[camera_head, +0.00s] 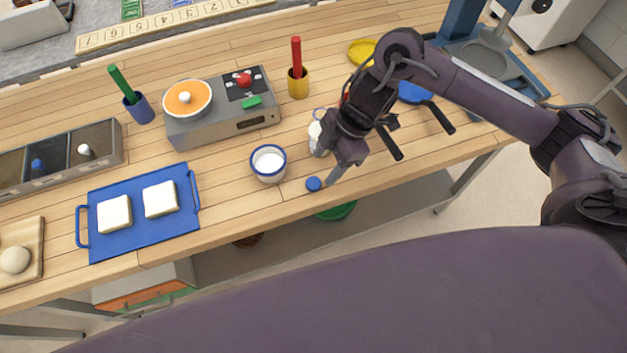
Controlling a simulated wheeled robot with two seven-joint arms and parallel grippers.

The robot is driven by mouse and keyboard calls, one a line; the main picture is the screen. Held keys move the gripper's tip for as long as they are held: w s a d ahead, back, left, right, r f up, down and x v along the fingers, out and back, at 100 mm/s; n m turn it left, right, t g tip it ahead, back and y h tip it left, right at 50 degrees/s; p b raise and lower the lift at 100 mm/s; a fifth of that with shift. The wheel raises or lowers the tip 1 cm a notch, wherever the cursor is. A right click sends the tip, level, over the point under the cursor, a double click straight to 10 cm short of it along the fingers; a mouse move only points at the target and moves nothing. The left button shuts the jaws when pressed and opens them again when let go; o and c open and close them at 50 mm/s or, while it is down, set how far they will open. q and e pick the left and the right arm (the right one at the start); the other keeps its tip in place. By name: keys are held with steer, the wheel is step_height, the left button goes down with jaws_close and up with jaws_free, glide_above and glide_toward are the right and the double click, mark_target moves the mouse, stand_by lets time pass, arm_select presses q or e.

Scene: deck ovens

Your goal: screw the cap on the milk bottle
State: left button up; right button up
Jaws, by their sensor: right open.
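The blue cap (314,184) lies on the wooden table near its front edge. The white milk bottle (317,138) stands behind the cap and is partly hidden by my right gripper. Its top looks pale, with no blue cap on it. My right gripper (336,172) is open and points down just right of the cap, in front of the bottle. I cannot tell whether its fingers touch the cap. My left gripper is not in view.
A white cup with a blue rim (268,164) stands left of the cap. A blue tray (143,245) with two white blocks lies further left. Dark handles (391,144) lie to the right.

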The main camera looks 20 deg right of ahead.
mark_target(314, 182)
steer(key=shift+s+a+f, duration=0.15)
steer(key=shift+a+f, duration=0.1)
steer(key=shift+f, duration=0.05)
steer(key=p+x, duration=0.1)
steer(key=x, duration=0.2)
steer(key=shift+s+a+f+p, duration=0.15)
steer(key=shift+a+f+p, duration=0.1)
steer(key=shift+p, duration=0.05)
steer(key=shift+a+f, duration=0.15)
steer(key=shift+f, duration=0.2)
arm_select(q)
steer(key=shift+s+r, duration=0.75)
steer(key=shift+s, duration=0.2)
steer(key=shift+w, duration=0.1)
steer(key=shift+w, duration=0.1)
arm_select(e)
steer(key=c, duration=1)
